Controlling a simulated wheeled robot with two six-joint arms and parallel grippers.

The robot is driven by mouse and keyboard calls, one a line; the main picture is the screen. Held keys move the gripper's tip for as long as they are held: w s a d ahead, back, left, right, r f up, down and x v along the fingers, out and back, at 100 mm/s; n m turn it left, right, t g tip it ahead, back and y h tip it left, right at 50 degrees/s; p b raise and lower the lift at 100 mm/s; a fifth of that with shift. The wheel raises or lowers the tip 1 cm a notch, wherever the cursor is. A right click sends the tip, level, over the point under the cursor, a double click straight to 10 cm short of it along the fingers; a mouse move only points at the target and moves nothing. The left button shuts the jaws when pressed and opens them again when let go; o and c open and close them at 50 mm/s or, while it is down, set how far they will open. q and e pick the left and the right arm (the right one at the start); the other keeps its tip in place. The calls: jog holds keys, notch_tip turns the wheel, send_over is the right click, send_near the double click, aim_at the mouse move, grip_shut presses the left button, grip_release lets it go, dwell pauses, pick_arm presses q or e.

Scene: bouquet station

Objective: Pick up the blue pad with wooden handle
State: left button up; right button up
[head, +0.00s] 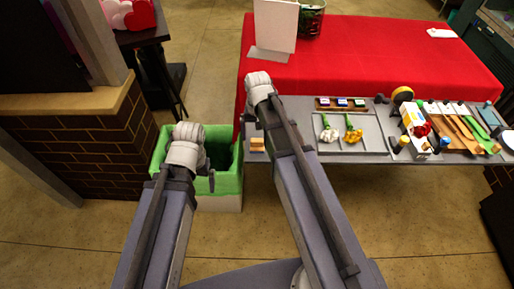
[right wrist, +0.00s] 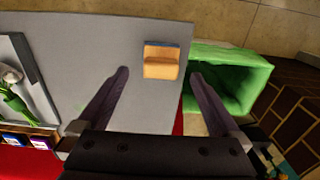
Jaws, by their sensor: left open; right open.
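The blue pad with wooden handle (right wrist: 161,62) lies on the grey tabletop near its edge in the right wrist view; its wooden block shows, with a thin blue edge at the top. In the head view it is a small tan block (head: 257,144) at the left end of the table, beside my right arm. My right gripper (right wrist: 159,74) is open, its two fingers apart on either side of the pad in the picture, with nothing held. My left gripper (head: 208,165) is over the green bin, mostly hidden behind its wrist.
A green bin (right wrist: 235,75) stands just off the table's edge. A tray (head: 325,148) with flowers and several tools lie further right on the grey table (head: 292,104). A red-covered table (head: 380,60) with a white card (head: 276,25) is behind. A brick wall (head: 80,140) is left.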

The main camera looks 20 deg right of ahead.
aim_at(257, 140)
notch_tip(257, 140, down, 4)
jog(key=b, duration=0.2)
jog(key=shift+s+a+r+b, duration=0.1)
jog(key=shift+r+b, duration=0.15)
jog(key=shift+b, duration=0.05)
jog(key=shift+r, duration=0.1)
jog(key=c, duration=1.5)
